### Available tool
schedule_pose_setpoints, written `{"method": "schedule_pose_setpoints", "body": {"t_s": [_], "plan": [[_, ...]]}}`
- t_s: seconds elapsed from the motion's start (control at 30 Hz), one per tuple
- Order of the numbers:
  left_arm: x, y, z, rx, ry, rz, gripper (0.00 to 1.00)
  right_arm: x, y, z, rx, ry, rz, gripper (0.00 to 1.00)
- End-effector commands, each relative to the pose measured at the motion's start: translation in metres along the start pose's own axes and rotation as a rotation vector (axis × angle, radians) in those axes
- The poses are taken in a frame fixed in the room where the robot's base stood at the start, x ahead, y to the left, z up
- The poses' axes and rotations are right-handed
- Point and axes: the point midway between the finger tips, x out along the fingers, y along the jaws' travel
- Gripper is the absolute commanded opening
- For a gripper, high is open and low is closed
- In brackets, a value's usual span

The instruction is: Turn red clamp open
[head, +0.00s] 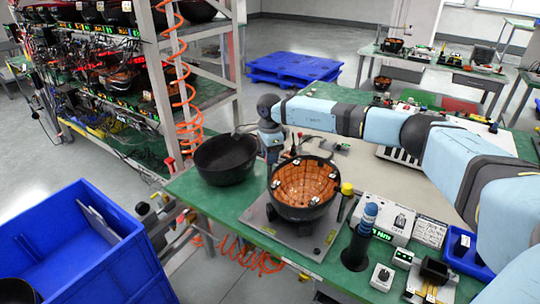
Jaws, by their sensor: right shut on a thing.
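A round test bowl (305,187) with a black rim and an orange-brown gridded inside sits on a grey base plate (262,220) on the green bench. Small white pieces sit around its rim. My right gripper (272,160) points down at the far left side of this bowl, between it and an empty black bowl (226,160). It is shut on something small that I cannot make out. I cannot pick out a red clamp with certainty; the gripper and wrist cover that area. My left gripper is not in view.
A yellow knob (347,188), a dark blue-topped cylinder (358,238) and small control boxes (385,220) stand right of the bowl. A blue crate (75,262) is at front left. The rack with a coiled orange hose (183,95) stands behind left.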

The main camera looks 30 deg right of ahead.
Motion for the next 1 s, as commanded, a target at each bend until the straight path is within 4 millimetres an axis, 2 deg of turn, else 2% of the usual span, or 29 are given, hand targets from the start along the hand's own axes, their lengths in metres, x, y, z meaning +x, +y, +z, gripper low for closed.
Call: {"method": "schedule_pose_setpoints", "body": {"t_s": [0.37,0.4,0.5,0.83,1.0], "plan": [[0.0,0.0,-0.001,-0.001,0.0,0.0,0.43,-0.002,-0.001,0.0,-0.006,0.0,-0.002,0.07],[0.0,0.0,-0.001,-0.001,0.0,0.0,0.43,-0.002,-0.001,0.0,-0.006,0.0,-0.002,0.33],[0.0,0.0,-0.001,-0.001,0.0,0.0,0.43,-0.001,-0.001,0.0,-0.006,0.0,-0.002,0.56],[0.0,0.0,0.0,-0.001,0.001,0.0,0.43,-0.003,0.0,0.0,-0.005,0.0,-0.001,0.57],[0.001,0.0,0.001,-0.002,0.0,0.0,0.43,-0.025,-0.001,-0.001,-0.004,-0.001,-0.004,0.57]]}}
